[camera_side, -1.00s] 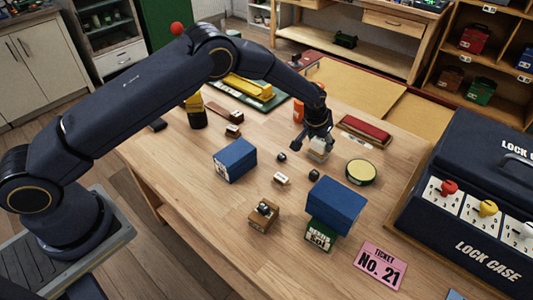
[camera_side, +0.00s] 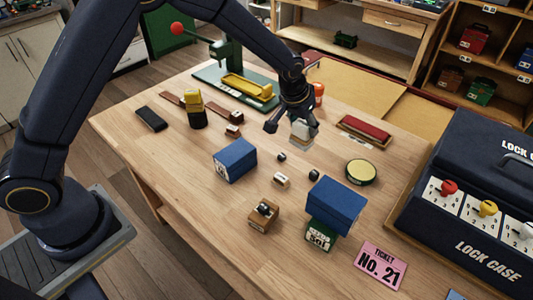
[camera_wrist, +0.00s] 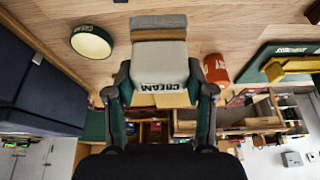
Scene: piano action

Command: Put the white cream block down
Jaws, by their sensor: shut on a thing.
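The white cream block (camera_side: 301,131) is in my gripper (camera_side: 294,118), over the back middle of the wooden table in the side view. In the wrist view the pale block (camera_wrist: 160,60) shows the word CREAM, and my gripper (camera_wrist: 160,88) is shut on its two sides. A grey and tan piece (camera_wrist: 158,24) shows at the block's far end; I cannot tell whether it is part of the block or lies under it. The block looks close to the tabletop, but I cannot tell whether they touch.
A yellow-topped round tin (camera_side: 361,171) stands right of the block, with a red bar (camera_side: 366,131) behind it. An orange cylinder (camera_side: 318,92) is close behind my gripper. Blue boxes (camera_side: 235,160) and small dark pieces stand nearer the front. The lock case (camera_side: 470,205) is at right.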

